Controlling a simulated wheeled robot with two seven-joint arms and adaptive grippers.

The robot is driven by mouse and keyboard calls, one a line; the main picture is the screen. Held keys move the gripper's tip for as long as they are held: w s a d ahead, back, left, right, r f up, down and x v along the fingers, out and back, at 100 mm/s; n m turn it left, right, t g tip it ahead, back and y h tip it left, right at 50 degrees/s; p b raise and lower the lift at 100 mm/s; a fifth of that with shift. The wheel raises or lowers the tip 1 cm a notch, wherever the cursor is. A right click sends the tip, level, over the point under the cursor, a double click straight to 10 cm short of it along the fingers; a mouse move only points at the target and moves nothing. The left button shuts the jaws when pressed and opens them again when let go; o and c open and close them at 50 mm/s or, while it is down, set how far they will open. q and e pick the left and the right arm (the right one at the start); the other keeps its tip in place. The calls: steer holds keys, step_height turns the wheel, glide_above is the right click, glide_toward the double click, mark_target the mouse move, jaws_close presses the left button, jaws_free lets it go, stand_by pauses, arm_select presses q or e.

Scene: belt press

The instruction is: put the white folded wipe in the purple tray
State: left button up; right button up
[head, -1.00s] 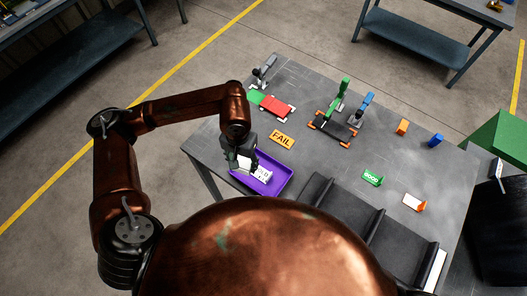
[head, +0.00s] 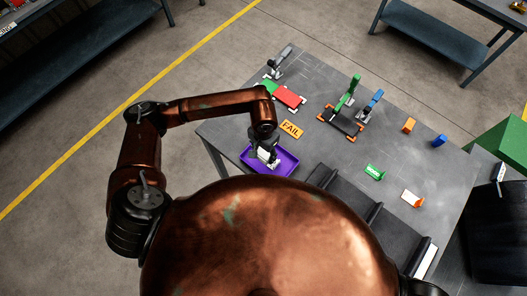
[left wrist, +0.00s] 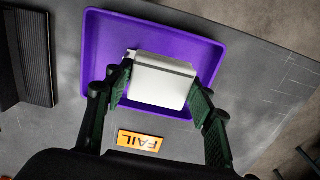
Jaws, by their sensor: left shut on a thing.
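The white folded wipe (left wrist: 160,82) is between the two dark green fingers of my left gripper (left wrist: 161,88) in the left wrist view. The gripper is shut on it. The purple tray (left wrist: 105,40) lies behind and around the wipe in that view. In the head view my left gripper (head: 265,150) points down over the purple tray (head: 287,161), with the white wipe (head: 267,156) at its tips. I cannot tell whether the wipe touches the tray floor. My right gripper is not in view.
An orange FAIL sign (head: 291,129) lies just beyond the tray. A red block (head: 290,96) and clamp fixtures (head: 341,118) stand farther back. A green sign (head: 374,172) and the dark belt (head: 345,196) are to the right.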

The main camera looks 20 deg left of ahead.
mark_target(263, 153)
arm_select(q)
steer(key=shift+w+a+f, duration=0.15)
steer(key=shift+w+f, duration=0.3)
steer(key=shift+f, duration=0.1)
steer(key=shift+w+a+f, duration=0.15)
steer(key=shift+w+f, duration=0.3)
steer(key=shift+f, duration=0.1)
step_height(263, 153, down, 3)
steer(key=shift+w+r+p, duration=0.1)
steer(key=shift+w+p, duration=0.05)
steer(key=shift+p, duration=0.8)
steer(key=shift+f, duration=0.35)
steer(key=o, duration=1.1)
step_height(263, 153, up, 11)
steer(key=b, duration=0.3)
steer(key=shift+w+f, duration=0.1)
steer(key=shift+r, duration=0.6)
